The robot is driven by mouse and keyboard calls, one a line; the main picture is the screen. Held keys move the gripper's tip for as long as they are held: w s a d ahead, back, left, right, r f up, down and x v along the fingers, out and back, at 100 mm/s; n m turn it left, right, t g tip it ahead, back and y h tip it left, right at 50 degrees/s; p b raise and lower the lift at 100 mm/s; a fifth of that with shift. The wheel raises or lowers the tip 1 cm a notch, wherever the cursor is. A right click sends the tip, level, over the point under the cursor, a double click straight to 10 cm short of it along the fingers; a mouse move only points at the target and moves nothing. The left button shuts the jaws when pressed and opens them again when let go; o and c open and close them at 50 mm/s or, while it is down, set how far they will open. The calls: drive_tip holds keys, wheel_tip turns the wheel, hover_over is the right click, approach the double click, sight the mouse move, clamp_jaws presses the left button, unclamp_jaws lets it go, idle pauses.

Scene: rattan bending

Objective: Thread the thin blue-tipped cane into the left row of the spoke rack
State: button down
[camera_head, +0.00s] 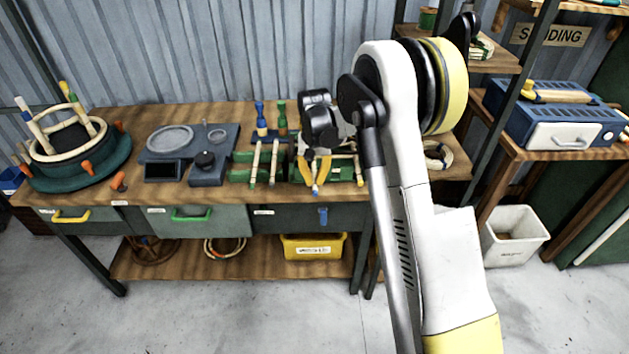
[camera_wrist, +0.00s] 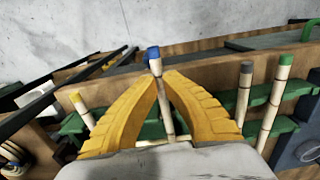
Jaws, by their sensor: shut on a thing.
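The thin blue-tipped cane (camera_wrist: 165,105) is between the yellow fingers of my gripper (camera_wrist: 160,77), which is shut on it. Its blue tip (camera_wrist: 153,53) sticks out past the fingertips. In the head view my gripper (camera_head: 317,182) is over the right part of the green spoke rack (camera_head: 240,176), with the cane's tip toward the table front. A grey-tipped cane (camera_wrist: 244,92) and a green-tipped cane (camera_wrist: 270,110) are at the rack's left part in the head view. A yellow-tipped cane (camera_wrist: 82,108) is on the other side of my gripper. The held cane's lower end is hidden.
A dark scale-like device (camera_head: 205,160) stands left of the rack. A round basket frame (camera_head: 70,150) on a green base is at the table's left end. Upright blue and green handled tools (camera_head: 261,120) stand behind the rack. Shelves (camera_head: 490,60) are close on the right.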

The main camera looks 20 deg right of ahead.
sight(314, 172)
drive_tip(key=shift+w+d, duration=0.2)
drive_tip(key=shift+w, duration=0.45)
drive_tip(key=shift+w+d, duration=0.25)
drive_tip(key=shift+w, duration=0.45)
drive_tip(key=shift+w+d, duration=0.2)
drive_tip(key=shift+w, duration=0.45)
drive_tip(key=c, duration=1.8)
unclamp_jaws()
drive_tip(key=shift+o, duration=0.2)
